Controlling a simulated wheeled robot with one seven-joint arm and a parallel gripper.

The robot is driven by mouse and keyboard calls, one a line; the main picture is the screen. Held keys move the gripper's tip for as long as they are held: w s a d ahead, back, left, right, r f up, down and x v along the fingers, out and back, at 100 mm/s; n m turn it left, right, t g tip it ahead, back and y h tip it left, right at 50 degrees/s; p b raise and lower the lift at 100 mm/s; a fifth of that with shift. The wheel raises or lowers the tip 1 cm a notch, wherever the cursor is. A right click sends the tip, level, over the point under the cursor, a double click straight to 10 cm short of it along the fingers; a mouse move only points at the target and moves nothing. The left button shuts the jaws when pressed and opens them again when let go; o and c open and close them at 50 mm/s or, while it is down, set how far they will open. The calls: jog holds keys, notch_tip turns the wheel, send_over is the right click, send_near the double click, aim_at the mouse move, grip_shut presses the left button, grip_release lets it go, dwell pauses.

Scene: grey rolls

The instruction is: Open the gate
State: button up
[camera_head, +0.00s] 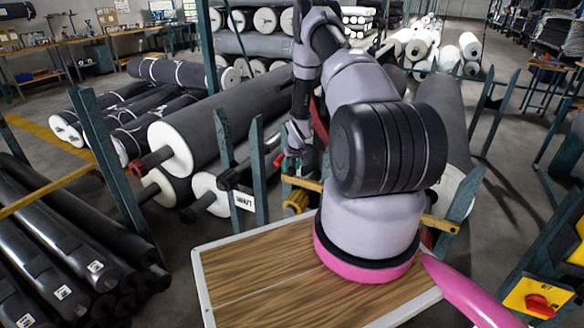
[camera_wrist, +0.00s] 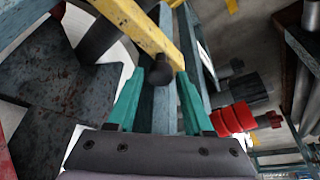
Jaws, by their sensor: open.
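The gate appears to be a yellow bar (camera_head: 303,183) low across the front of the roll rack, partly hidden behind my arm in the head view. Another stretch of yellow bar shows right of my arm. In the wrist view a worn yellow bar (camera_wrist: 143,24) runs from the top left down to a dark round knob at its end. My gripper (camera_wrist: 160,76) is open, its two teal fingers on either side of the knob. I cannot tell whether they touch it. In the head view my gripper is small and partly hidden by rack posts.
Blue-green posts (camera_head: 228,150) stand close around my gripper. Large grey rolls (camera_head: 215,125) with white ends lie behind them. A red collar on a roll shaft (camera_wrist: 232,118) is right of my fingers. Black rolls (camera_head: 60,240) are stacked at the left. A yellow-and-red switch panel (camera_head: 530,298) is at the lower right.

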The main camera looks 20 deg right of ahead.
jog(key=shift+c, duration=0.3)
grip_shut()
dwell(1.1)
